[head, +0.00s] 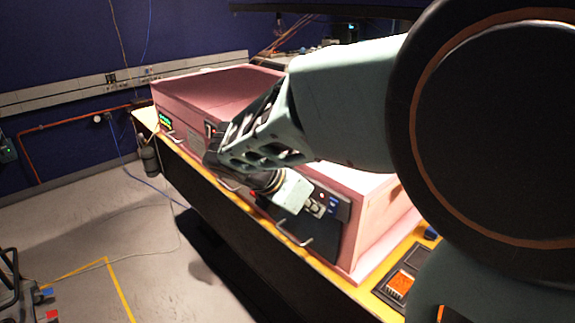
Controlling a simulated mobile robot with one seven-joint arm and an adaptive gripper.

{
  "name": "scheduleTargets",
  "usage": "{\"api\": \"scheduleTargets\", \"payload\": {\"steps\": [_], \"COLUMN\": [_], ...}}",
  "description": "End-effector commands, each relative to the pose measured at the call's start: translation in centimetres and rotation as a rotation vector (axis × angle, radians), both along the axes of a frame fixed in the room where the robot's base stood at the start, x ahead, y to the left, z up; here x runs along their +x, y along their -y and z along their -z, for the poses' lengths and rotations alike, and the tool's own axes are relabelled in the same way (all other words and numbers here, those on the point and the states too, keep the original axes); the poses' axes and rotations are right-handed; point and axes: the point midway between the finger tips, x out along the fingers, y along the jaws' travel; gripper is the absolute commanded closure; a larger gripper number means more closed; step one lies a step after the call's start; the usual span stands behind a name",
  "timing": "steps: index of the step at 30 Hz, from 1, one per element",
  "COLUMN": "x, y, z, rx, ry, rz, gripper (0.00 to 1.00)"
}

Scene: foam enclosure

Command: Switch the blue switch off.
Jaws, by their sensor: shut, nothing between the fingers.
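A pink foam enclosure (382,215) stands on a yellow-edged bench, with dark panels set in its front. A small blue part (333,200) shows on the right-hand front panel (341,226); it looks like the blue switch, but it is too small to tell its position. My arm reaches in from the right and bends back at the wrist. My gripper (317,208) is in front of this panel, just left of the blue part. It is shut and holds nothing. I cannot tell whether it touches the panel. My wrist hides part of the front.
A metal handle (294,237) sticks out low on the right panel. A panel with a green display (165,120) is at the far left. An orange part (400,284) lies on the bench at right. The grey floor (75,225) in front is mostly open, with thin cables.

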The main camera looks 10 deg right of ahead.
Motion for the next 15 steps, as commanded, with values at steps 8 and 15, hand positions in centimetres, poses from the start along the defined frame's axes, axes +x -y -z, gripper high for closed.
{"api": "scheduleTargets", "payload": {"steps": [8,15], "x": [-1.3,-2.7], "y": [-2.2,-4.1], "z": [-3.9,-6.8], "rx": [0.000,0.001], "ry": [0.001,0.001], "rz": [-0.003,-0.003], "gripper": [1.00,1.00]}}
